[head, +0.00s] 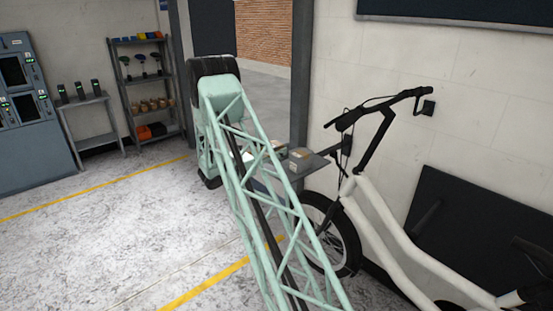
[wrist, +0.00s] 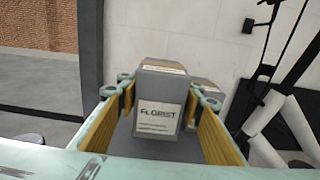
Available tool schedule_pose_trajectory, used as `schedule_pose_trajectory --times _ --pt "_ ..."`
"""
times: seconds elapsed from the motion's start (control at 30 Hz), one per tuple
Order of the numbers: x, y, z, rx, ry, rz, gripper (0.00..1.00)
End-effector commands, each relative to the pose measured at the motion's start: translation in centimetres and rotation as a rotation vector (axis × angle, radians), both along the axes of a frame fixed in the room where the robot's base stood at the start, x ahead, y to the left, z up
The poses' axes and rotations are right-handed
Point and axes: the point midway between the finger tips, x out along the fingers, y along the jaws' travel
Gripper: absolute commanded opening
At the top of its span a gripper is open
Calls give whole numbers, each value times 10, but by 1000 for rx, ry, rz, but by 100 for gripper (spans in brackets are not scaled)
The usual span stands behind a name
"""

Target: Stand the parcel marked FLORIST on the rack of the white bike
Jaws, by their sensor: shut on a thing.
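The parcel marked FLORIST (wrist: 158,118) is a grey box with a white label, upright between the yellow-lined fingers of my gripper (wrist: 160,98) in the wrist view. My gripper is shut on it. I cannot tell whether its base touches the grey surface around it. The white bike (head: 372,212) stands along the wall at the right of the head view, and part of its white frame shows at the right of the wrist view (wrist: 275,122). I cannot make out its rack clearly. In the head view my arm hides my gripper.
Another grey parcel (wrist: 202,92) stands just behind the held one, to the right. A grey shelf (head: 318,162) near the bike's front wheel carries a brown box (head: 300,157). A rack of goods (head: 146,85) and a small table (head: 85,103) stand at the left. The left floor is clear.

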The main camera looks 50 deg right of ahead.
Motion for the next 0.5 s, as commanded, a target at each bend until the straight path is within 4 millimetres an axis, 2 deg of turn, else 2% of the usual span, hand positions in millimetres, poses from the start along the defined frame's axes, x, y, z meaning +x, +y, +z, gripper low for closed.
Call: schedule_pose_trajectory --times 0.27,0.5 --pt "0 0 -2 0 0 0 18" --pt "0 0 -23 0 2 0 18"
